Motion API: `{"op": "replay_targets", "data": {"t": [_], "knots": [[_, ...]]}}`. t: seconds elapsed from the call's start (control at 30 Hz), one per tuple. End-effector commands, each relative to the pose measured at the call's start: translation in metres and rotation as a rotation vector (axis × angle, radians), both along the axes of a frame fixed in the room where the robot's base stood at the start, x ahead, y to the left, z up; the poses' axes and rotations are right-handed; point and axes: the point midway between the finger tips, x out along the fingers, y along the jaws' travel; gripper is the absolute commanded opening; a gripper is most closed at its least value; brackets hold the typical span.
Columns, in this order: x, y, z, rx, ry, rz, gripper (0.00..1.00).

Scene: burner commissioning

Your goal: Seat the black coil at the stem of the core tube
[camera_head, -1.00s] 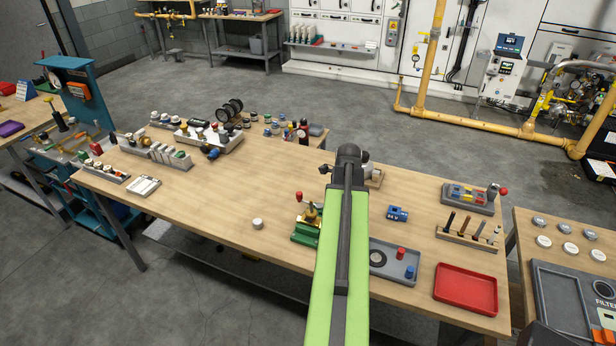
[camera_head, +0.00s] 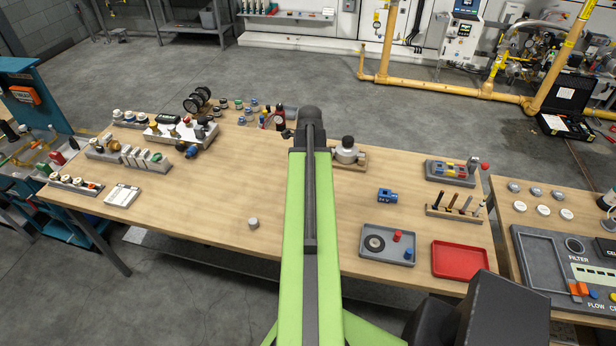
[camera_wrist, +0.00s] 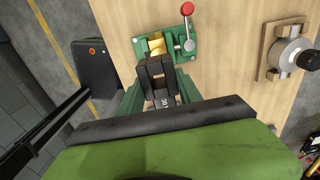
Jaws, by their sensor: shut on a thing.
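My gripper (camera_wrist: 157,66) is shut on the black coil (camera_wrist: 162,98), whose pale lettering shows between the dark fingers in the wrist view. Just beyond the fingertips is a green fixture (camera_wrist: 181,48) with a brass valve body (camera_wrist: 156,45) and a red-knobbed lever (camera_wrist: 187,9). The fingers and coil overlap the brass part in the picture. The core tube's stem is hidden, and I cannot tell whether the coil touches it. In the head view my green arm hides the gripper, coil and fixture.
A blue coil (camera_head: 387,195), a grey tray (camera_head: 366,254) and a red tray (camera_head: 460,274) lie right of my arm. A round metal device on a wooden base (camera_head: 347,152) stands behind. A small pale cap (camera_head: 253,223) sits on clear bench at left.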

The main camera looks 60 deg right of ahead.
Motion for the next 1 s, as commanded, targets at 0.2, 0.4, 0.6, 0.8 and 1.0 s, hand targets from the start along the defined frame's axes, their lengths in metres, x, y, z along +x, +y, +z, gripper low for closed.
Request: {"op": "replay_targets", "data": {"t": [0.2,0.4,0.6,0.8,1.0], "knots": [[0.0,0.0,-0.021,0.0,0.0,0.0,0.0],[-0.001,0.0,-0.043,0.0,0.0,-0.001,0.0],[-0.001,-0.001,-0.051,0.0,0.0,-0.002,0.0],[-0.002,-0.001,-0.05,0.0,0.0,-0.003,0.0],[-0.002,-0.001,-0.05,0.0,0.0,-0.003,0.0]]}}
